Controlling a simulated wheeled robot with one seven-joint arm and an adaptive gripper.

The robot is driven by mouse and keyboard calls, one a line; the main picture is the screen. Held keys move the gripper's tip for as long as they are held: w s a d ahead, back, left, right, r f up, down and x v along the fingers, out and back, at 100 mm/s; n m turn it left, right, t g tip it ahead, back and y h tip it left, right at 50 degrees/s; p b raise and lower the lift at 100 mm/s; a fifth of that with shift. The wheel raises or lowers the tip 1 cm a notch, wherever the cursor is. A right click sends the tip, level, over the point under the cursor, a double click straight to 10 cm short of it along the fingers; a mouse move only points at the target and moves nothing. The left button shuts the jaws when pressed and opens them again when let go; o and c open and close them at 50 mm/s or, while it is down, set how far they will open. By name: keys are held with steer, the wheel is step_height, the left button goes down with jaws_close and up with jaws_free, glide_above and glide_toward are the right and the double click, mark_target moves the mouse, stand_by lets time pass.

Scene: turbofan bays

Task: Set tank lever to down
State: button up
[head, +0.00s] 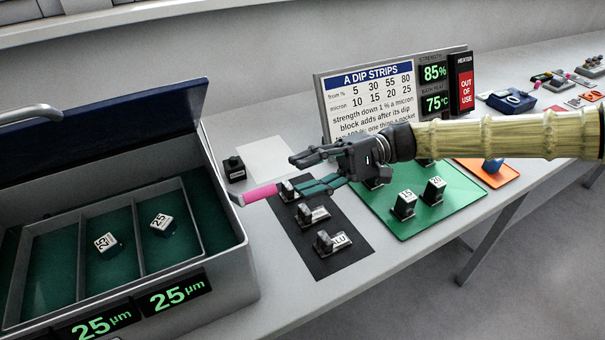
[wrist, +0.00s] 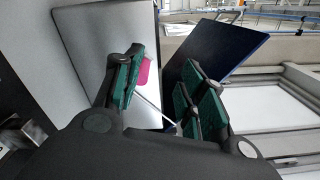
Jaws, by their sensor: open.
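The grey tank (head: 225,262) stands at the left with its dark blue lid (head: 100,112) raised. The tank lever (head: 262,193) has a pink grip and juts out to the right from the tank's right wall, tilted slightly up in the picture. My gripper (head: 301,173) is open, just right of the lever's free end. In the wrist view the pink lever (wrist: 148,72) shows between the spread fingers, close to the left finger, which partly hides it. I cannot tell whether a finger touches it.
Two blocks marked 25 (head: 107,244) lie in the tank's compartments. Several labelled blocks stand on a black mat (head: 350,262) below my gripper. A green mat (head: 415,222) with blocks and a sign board (head: 365,95) are to the right. A small black block (head: 235,168) stands near the lever.

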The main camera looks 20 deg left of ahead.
steer(key=shift+p+v, duration=0.3)
steer(key=shift+v, duration=1.7)
steer(key=shift+r, duration=0.1)
steer(key=shift+c, duration=0.5)
